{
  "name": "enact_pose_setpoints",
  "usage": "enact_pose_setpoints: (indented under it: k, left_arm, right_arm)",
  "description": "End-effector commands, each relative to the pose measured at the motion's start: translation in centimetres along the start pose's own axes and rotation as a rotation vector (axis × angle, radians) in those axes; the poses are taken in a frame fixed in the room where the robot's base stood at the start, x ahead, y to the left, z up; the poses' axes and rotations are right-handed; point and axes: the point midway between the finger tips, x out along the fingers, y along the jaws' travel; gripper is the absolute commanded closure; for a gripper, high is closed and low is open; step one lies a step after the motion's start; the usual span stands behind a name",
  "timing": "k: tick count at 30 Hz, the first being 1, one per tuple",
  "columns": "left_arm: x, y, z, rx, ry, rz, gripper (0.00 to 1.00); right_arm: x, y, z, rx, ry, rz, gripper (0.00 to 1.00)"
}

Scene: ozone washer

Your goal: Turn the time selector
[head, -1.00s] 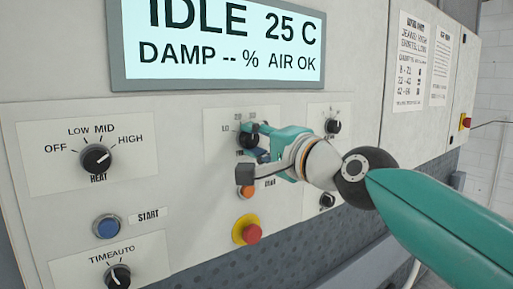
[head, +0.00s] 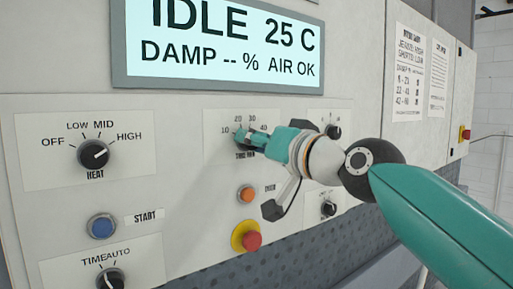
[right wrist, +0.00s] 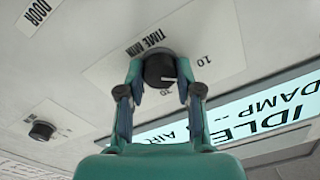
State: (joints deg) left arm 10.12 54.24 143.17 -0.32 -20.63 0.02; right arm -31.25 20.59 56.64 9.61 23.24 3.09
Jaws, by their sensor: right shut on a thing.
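The time selector is a black round knob (right wrist: 158,68) with a white pointer line, above the label TIME MIN. In the right wrist view its pointer lies between the 10 mark and the mark beside it. My right gripper (right wrist: 159,74) is shut on the knob, one finger on each side. In the head view my right gripper (head: 247,138) reaches the knob from the right and hides most of it, below the marks 10 to 40 on its plate (head: 216,146). My left gripper is not in view.
The display (head: 225,45) above reads IDLE 25 C. The heat knob (head: 93,154) and blue start button (head: 102,227) are to the left. An orange button (head: 246,194) and a red button on yellow (head: 251,240) sit below. Another knob (head: 334,131) is close on the right.

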Motion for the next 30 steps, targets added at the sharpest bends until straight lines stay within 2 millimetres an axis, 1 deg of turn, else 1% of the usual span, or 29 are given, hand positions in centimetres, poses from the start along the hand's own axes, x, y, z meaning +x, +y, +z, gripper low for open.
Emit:
enact_pose_setpoints:
  k: [1, 10, 25, 26, 27, 30]
  left_arm:
    - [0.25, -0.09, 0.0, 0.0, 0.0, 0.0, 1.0]
    - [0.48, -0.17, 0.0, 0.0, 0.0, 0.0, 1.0]
    - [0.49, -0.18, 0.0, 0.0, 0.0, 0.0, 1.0]
    - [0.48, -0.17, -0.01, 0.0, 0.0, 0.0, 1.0]
    - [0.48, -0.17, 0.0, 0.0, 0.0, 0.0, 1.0]
    - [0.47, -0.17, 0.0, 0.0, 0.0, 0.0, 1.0]
  right_arm:
    - [0.33, 0.4, 1.02, -0.028, -0.024, 0.005, 1.0]
    - [0.37, 0.44, 1.01, -0.139, -0.028, 0.003, 1.0]
    - [0.34, 0.47, 0.92, -0.156, -0.027, 0.004, 1.0]
    - [0.34, 0.47, 0.93, -0.156, -0.028, 0.004, 0.6]
    - [0.34, 0.46, 0.92, -0.156, -0.028, 0.004, 0.54]
    - [0.25, 0.37, 0.73, -0.156, -0.023, 0.003, 0.4]
